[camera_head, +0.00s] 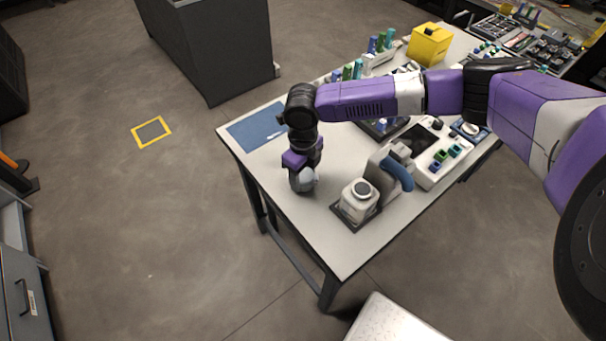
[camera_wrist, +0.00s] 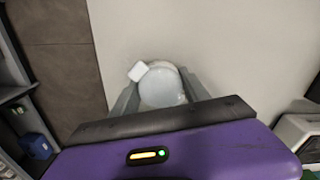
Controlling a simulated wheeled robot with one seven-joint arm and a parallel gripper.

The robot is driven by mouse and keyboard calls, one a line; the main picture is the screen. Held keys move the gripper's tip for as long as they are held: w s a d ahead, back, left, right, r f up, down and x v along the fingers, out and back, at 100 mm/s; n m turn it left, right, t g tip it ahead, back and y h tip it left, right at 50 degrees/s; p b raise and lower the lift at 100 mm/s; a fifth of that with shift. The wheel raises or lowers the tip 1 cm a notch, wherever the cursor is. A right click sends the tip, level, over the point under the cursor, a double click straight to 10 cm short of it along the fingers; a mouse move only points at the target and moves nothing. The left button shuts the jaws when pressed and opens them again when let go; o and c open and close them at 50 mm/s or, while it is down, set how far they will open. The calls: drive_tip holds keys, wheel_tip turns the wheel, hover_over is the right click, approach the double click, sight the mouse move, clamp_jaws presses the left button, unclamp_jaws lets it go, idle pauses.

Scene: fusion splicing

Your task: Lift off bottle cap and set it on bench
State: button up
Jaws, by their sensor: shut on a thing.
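My gripper (camera_head: 301,184) is shut on the bottle cap (camera_head: 308,180), a pale grey, rounded piece. The wrist view shows the cap (camera_wrist: 163,88) between the two grey fingers, with a small white tab at its upper left. My gripper points down over the front left part of the bench (camera_head: 268,168), left of the bottle. I cannot tell whether the cap touches the bench top. The white bottle (camera_head: 357,207) stands upright in a dark tray (camera_head: 346,222), with a dark round opening at its top.
A grey device with a blue curved part (camera_head: 399,173) stands just right of the bottle. A blue mat (camera_head: 258,129) lies at the bench's left end. A yellow box (camera_head: 429,45) and coloured tubes are farther back. Bare bench lies around my gripper, near the front edge.

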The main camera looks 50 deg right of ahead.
idle(0.8)
drive_tip(key=o, duration=1.3)
drive_tip(key=shift+o, duration=0.2)
drive_tip(key=shift+f, duration=0.1)
drive_tip(key=shift+r+p, duration=2.5)
drive_tip(key=shift+r, duration=0.55)
